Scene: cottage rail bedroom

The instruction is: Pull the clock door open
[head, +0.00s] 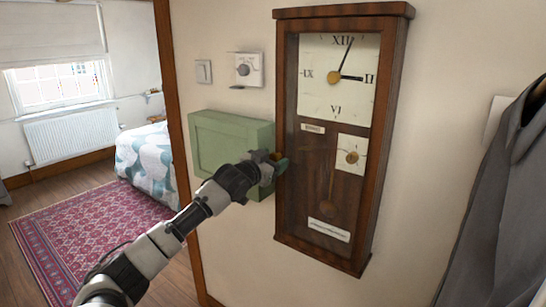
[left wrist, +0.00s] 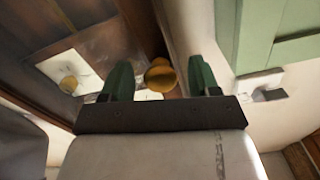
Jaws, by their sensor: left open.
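The clock (head: 387,140) is a tall dark wooden wall case with a glazed front door (head: 291,130), which looks shut. Its white dial (head: 325,98) sits behind the glass. My left gripper (head: 272,161) is at the left edge of the door, about mid-height. In the left wrist view its green fingers are open, one on each side of a round brass knob (left wrist: 160,77). Gaps show between the knob and both fingers. In the head view the gripper mostly hides this knob. My right gripper is not in view.
A green wall box (head: 225,140) is close behind my left gripper, left of the clock. A thermostat (head: 246,69) and a switch (head: 204,71) are above it. Dark clothing (head: 500,190) hangs at the right. A doorway at the left opens onto a bedroom with a rug (head: 85,235).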

